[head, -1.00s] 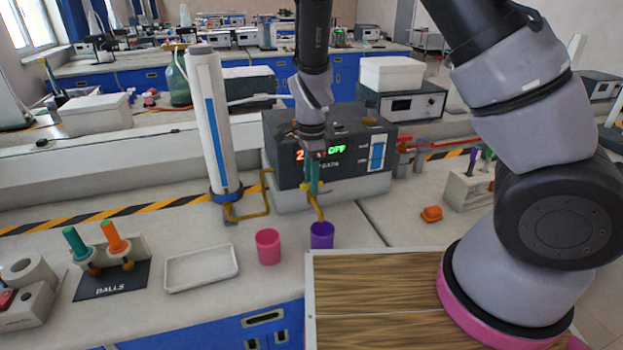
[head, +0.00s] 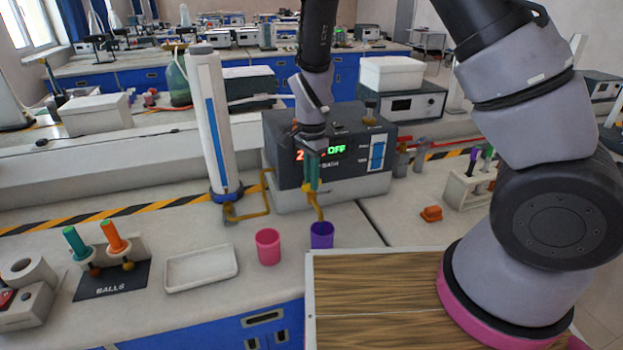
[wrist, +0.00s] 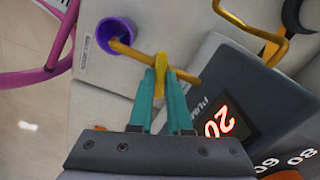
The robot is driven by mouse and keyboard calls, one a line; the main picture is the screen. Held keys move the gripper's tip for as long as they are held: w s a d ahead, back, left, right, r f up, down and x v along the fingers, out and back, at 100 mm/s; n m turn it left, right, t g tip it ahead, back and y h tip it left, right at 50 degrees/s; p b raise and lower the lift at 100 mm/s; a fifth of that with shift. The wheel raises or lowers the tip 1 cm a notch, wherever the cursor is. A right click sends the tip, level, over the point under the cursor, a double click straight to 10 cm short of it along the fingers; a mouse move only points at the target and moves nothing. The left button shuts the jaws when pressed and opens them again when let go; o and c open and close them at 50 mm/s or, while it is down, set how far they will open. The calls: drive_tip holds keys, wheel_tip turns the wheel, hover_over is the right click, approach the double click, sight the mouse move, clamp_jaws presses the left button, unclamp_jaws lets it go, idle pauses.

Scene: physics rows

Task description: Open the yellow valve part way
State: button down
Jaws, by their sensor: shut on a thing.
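The yellow valve (wrist: 163,64) sits on a brass-yellow pipe (wrist: 188,78) in front of the dark bath unit. My gripper (wrist: 160,75) has teal fingers, shut on the yellow valve handle in the wrist view. In the head view my gripper (head: 311,185) points down in front of the bath unit (head: 345,165). The pipe's spout (head: 319,212) ends above a purple cup (head: 321,235), which also shows in the wrist view (wrist: 112,32). The valve is mostly hidden by the fingers in the head view.
A pink cup (head: 268,246) and a white tray (head: 201,268) stand left of the purple cup. A tall white column (head: 208,125) with a yellow pipe (head: 262,208) stands behind them. A small orange object (head: 431,213) lies to the right.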

drive_tip(key=n, duration=0.4)
drive_tip(key=shift+n, duration=0.4)
drive_tip(key=shift+w, duration=0.1)
drive_tip(key=c, duration=0.9)
unclamp_jaws()
drive_tip(key=shift+o, duration=0.2)
drive_tip(key=shift+r, duration=0.1)
wheel_tip(320, 180, up, 11)
